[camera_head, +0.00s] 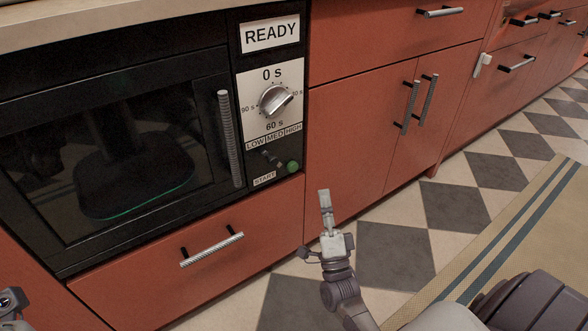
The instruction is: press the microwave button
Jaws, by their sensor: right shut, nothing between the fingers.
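The black microwave (120,140) is built into the red cabinets at the left. Its control panel has a READY sign (270,34), a silver dial (275,101), power labels and a START label (264,178). A round green button (293,167) sits at the panel's lower right, beside the START label. My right gripper (324,195) is shut and empty. It points up in the picture, below and right of the green button, apart from it in the picture. A small part of my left gripper (12,300) shows at the bottom left corner; its fingers cannot be made out.
The microwave's vertical handle (230,138) stands out left of the panel. A drawer handle (212,249) sticks out below the microwave. Red cabinet doors (375,140) with handles are behind my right gripper. Checkered floor and a striped rug (500,235) lie at the right.

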